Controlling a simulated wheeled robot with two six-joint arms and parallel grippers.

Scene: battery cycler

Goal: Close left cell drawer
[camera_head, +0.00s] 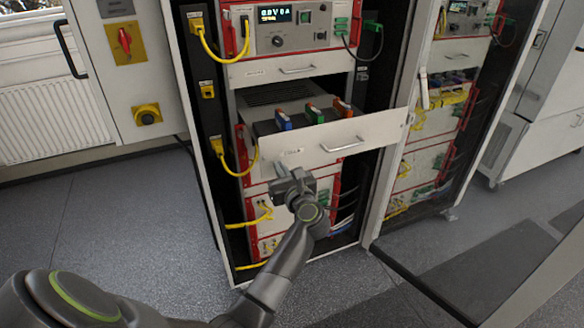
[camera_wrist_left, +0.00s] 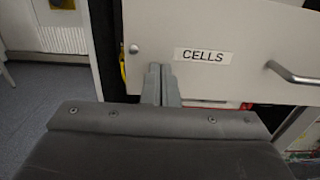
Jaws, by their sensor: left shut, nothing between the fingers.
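The cell drawer (camera_head: 310,142) stands pulled out of the left rack in the head view, with a white front and a bar handle (camera_head: 342,145). My left gripper (camera_head: 281,168) is shut and empty at the lower left part of the drawer front. Its fingertips (camera_wrist_left: 161,70) point at the panel left of the label; I cannot tell whether they touch it. My right gripper is not in view.
Above the drawer is a red-framed instrument (camera_head: 290,28) with yellow and green cables. The open cabinet door (camera_head: 397,120) is right of the drawer. A grey panel with a red switch (camera_head: 125,40) stands at left. Floor (camera_head: 130,215) in front is clear.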

